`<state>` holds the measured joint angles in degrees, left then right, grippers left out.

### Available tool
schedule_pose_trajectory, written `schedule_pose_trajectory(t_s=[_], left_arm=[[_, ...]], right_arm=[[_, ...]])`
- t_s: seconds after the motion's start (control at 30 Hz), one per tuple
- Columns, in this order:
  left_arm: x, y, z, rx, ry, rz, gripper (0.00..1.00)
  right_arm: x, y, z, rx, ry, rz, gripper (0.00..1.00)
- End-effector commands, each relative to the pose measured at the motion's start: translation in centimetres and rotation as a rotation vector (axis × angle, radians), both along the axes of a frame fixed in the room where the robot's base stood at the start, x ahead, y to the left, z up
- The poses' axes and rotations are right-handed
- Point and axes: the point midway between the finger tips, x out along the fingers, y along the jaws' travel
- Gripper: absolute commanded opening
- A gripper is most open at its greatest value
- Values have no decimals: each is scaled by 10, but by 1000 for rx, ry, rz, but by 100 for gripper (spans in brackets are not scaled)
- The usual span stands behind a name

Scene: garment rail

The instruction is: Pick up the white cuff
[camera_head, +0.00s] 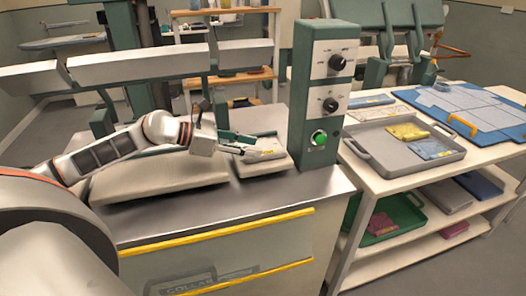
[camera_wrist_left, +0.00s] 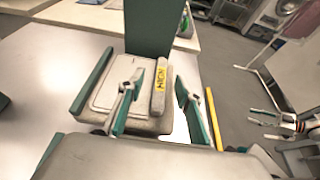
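A pale, off-white folded piece with a yellow label, which looks like the white cuff (camera_head: 262,150), lies on the small pad (camera_head: 271,167) of the press. In the left wrist view the labelled piece (camera_wrist_left: 159,92) lies along the pad's right side, between my spread fingers. My left gripper (camera_head: 239,143) is open at the pad; its two fingers (camera_wrist_left: 160,108) stand apart and hold nothing. Whether they touch the piece cannot be told. My right gripper (camera_wrist_left: 264,126) shows small at the right of the left wrist view, its fingers apart and empty.
A green control post (camera_head: 319,100) with dials and a lit button stands just right of the pad. A larger pad (camera_head: 160,178) lies to the left under my left arm. A side table holds a grey tray (camera_head: 385,165) and a blue mat (camera_head: 470,112).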

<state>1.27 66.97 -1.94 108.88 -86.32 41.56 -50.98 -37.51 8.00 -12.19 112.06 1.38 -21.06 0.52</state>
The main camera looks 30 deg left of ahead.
Motion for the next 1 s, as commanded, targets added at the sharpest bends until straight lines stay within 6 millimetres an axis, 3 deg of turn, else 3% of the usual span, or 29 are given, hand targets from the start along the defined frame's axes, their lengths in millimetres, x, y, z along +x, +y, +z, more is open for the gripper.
schedule_pose_trajectory(t_s=[0.5, 0.83, 0.97, 1.0], left_arm=[[30, -32, -22, -3, 0, 1, 35], [33, -35, -26, 0, 2, -1, 35], [33, -35, -26, -1, 1, -1, 1], [33, -35, -26, -1, 1, -1, 0]], right_arm=[[9, 1, 22, 3, -26, 0, 40], [9, 0, 20, 2, -22, 0, 40], [8, 0, 18, 1, -18, 0, 40], [7, 0, 18, 1, -17, 0, 40]])
